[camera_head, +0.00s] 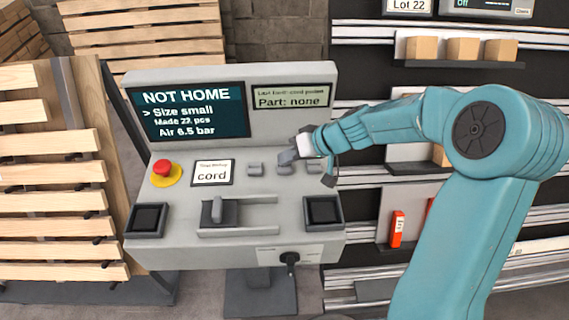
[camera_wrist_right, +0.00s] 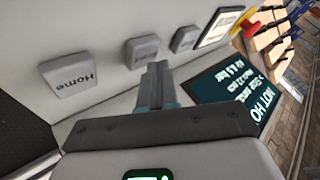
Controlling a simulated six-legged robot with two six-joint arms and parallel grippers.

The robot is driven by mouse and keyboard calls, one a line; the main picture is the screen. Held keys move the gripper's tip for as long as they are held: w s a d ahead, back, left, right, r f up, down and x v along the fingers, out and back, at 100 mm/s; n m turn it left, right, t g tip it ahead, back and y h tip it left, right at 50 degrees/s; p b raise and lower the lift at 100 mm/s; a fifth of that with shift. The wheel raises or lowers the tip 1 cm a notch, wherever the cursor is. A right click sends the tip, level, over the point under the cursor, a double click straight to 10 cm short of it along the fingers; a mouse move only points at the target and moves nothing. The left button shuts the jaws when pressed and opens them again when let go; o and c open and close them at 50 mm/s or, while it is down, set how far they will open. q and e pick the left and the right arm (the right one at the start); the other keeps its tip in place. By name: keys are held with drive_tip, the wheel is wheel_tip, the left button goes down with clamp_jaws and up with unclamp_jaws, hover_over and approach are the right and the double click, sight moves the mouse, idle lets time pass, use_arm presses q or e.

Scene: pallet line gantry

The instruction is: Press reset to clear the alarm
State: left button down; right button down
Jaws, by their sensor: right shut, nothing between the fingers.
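A grey control console shows in the head view with a row of small grey buttons on its sloped desk: a left button (camera_head: 255,169), a middle button (camera_head: 286,170) and a right button (camera_head: 315,168). In the right wrist view the nearest button reads "Home" (camera_wrist_right: 68,76). The middle button (camera_wrist_right: 143,51) and far button (camera_wrist_right: 184,39) have labels too small to read surely. My right gripper (camera_head: 284,158) is shut and empty, over the middle button. Its fingertips (camera_wrist_right: 157,68) are close to that button; I cannot tell whether they touch. My left gripper is out of view.
The console screen (camera_head: 194,112) reads "NOT HOME". A red mushroom button (camera_head: 163,168) and a "cord" card (camera_head: 212,173) are left of the buttons. A lever (camera_head: 218,211) stands in front. Slatted pallets (camera_head: 48,170) stand left, shelves with boxes (camera_head: 462,49) right.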

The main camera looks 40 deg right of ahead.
sight(288, 166)
drive_tip(key=shift+r, duration=0.4)
drive_tip(key=shift+r+p, duration=1.7)
drive_tip(key=shift+r, duration=0.8)
